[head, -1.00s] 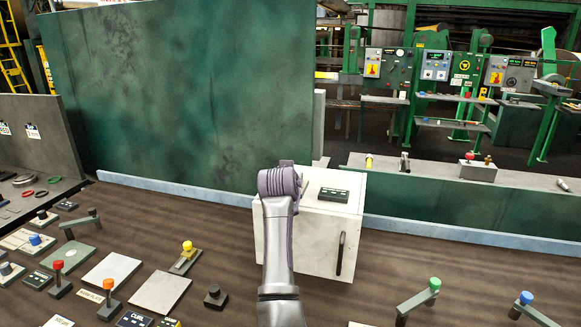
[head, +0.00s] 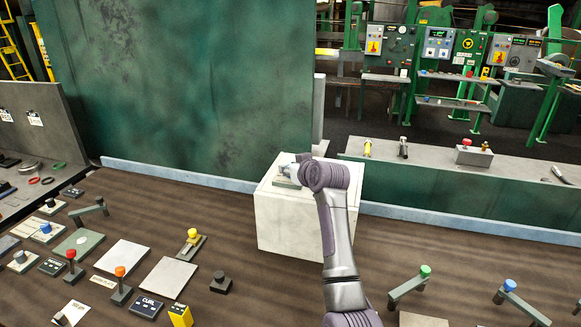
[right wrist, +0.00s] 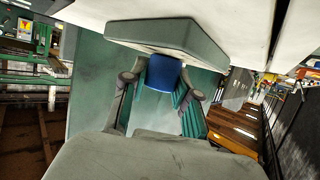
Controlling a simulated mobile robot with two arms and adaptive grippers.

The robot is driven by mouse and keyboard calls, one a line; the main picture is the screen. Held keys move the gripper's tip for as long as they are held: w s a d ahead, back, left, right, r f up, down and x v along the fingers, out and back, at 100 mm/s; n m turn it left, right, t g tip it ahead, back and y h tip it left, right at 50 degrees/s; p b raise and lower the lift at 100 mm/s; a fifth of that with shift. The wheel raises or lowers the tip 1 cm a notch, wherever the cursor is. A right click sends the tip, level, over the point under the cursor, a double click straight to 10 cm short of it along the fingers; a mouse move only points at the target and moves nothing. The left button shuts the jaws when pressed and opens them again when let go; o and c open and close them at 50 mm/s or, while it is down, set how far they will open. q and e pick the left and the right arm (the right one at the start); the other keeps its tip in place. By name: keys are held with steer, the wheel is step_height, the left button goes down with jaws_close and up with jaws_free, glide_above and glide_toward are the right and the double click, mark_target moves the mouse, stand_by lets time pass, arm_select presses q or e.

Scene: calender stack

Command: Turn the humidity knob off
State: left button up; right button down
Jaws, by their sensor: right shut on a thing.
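The knob is blue (right wrist: 166,73) and sits on a grey-green plate (right wrist: 165,38), seen close up in the right wrist view. I take it to be the humidity knob, but no label on it is readable. In the head view its plate (head: 286,183) lies on top of a white box (head: 284,225). My right gripper (right wrist: 163,88) has its fingers on both sides of the blue knob, shut on it. In the head view my wrist hides most of the gripper and the box's right part. My left gripper is not in view.
A green panel (head: 190,80) stands behind the box. On the brown table are a yellow-topped lever (head: 192,234), a black knob (head: 220,278), red and orange levers at left, and green (head: 425,271) and blue-topped levers at right.

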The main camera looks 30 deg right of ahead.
stand_by(0.3)
steer(key=c, duration=0.9)
jaws_free()
steer(key=shift+o, duration=0.2)
steer(key=v, duration=1)
steer(key=shift+s+r, duration=0.15)
steer(key=shift+s, duration=0.2)
steer(key=shift+s+a+r, duration=0.15)
steer(key=shift+s+r, duration=0.05)
steer(key=shift+s, duration=0.35)
